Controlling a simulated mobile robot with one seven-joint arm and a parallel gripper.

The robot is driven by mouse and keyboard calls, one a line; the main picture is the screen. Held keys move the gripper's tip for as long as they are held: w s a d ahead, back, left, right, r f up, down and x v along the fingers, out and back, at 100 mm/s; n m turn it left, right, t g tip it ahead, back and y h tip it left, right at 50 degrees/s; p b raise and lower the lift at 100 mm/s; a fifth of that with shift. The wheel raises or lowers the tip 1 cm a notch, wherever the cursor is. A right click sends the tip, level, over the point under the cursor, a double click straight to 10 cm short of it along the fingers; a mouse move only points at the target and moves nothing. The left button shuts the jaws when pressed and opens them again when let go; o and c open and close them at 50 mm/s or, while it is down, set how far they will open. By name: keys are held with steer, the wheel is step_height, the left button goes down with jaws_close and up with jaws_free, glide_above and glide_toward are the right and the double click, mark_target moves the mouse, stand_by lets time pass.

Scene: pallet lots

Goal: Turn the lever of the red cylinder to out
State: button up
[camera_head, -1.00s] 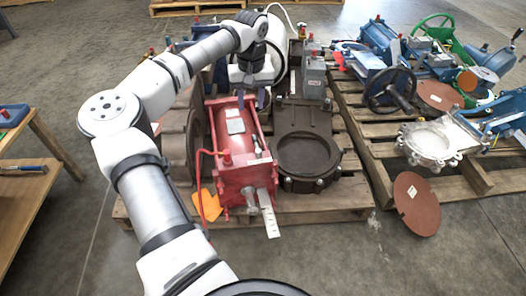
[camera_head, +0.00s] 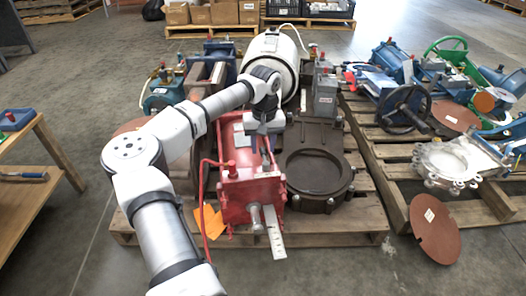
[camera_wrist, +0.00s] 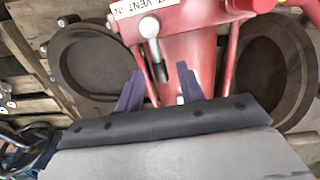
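The red cylinder (camera_head: 230,150) lies on the wooden pallet, its square red end block facing me. Its lever (camera_wrist: 151,28) shows in the wrist view as a pale metal knob and arm with a black grip (camera_wrist: 160,71). A white label (camera_wrist: 128,8) beside it reads "VENT IN", partly cut off by the frame. My gripper (camera_head: 262,152) is over the front right part of the cylinder. In the wrist view its dark fingers (camera_wrist: 159,72) are apart, with the black grip between them in the picture. I cannot tell whether they touch it. In the head view my gripper hides the lever.
A metal ruler-like strip (camera_head: 274,235) and an orange tag (camera_head: 209,220) are at the cylinder's front. A white round tank (camera_head: 275,62) stands behind. The right pallet (camera_head: 480,210) holds several valves and a handwheel.

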steer(key=shift+f, duration=0.45)
jaws_close()
